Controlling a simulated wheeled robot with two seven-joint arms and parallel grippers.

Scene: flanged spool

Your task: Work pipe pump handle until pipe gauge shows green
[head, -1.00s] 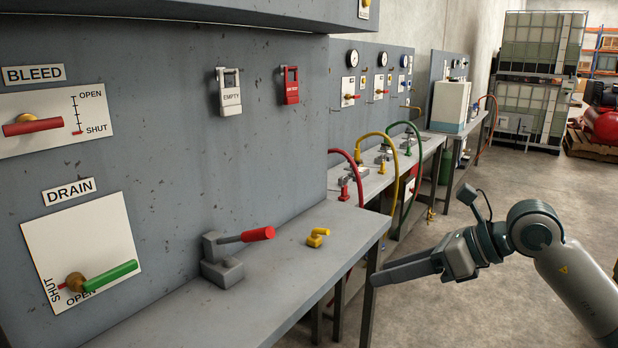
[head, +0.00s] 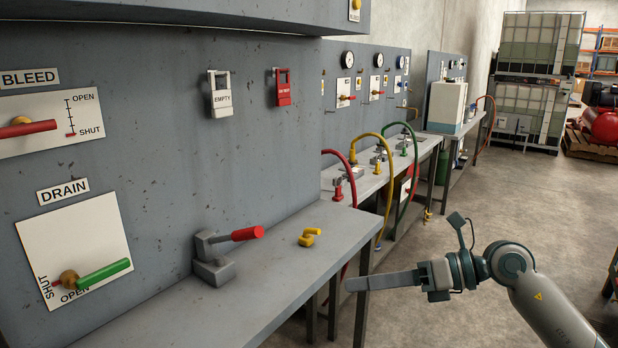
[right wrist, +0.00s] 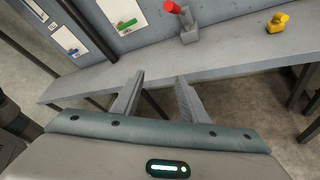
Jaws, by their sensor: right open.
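The pump handle is a lever with a red grip (head: 247,233) on a grey block base (head: 213,270), fixed on the grey bench against the panel. The grip points right. The red grip (right wrist: 172,7) and base (right wrist: 189,30) also show at the top of the right wrist view. My right gripper (head: 350,284) is open and empty, right of the bench's front edge and apart from the handle. Its two fingers (right wrist: 160,77) stand apart in the right wrist view. Gauges (head: 348,57) show on far panels; I cannot tell which is the pipe gauge. My left gripper is not in view.
The panel holds a DRAIN lever with green grip (head: 105,270), a BLEED lever with red grip (head: 28,129) and hanging tags (head: 220,98).

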